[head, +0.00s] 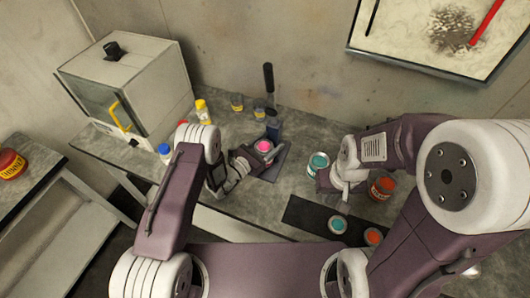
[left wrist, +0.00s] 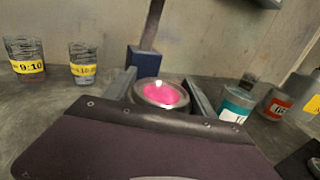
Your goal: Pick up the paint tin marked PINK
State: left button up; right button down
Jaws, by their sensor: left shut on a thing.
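The tin with pink paint (head: 263,146) is between the fingers of my left gripper (head: 261,152), over the dark board on the bench. In the left wrist view the round tin with its pink top (left wrist: 160,93) sits between the two grey fingers (left wrist: 160,92), which are shut on it. Its label is hidden, and I cannot tell whether its base touches anything. My right gripper (head: 334,186) is low over the bench beside a teal tin (head: 318,163); its fingers are too unclear to judge.
An orange tin (head: 382,188) stands to the right. A blue block with an upright black handle (head: 269,84) stands just behind the pink tin.

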pick_arm(q)
notch_tip(320, 180, up, 5)
jog(key=p, duration=0.3)
jog(key=shift+f+p, duration=0.15)
jog(key=shift+p, duration=0.15)
jog(key=f+p+v, duration=0.1)
jog(key=p+v, duration=0.1)
jog(key=v, duration=1.6)
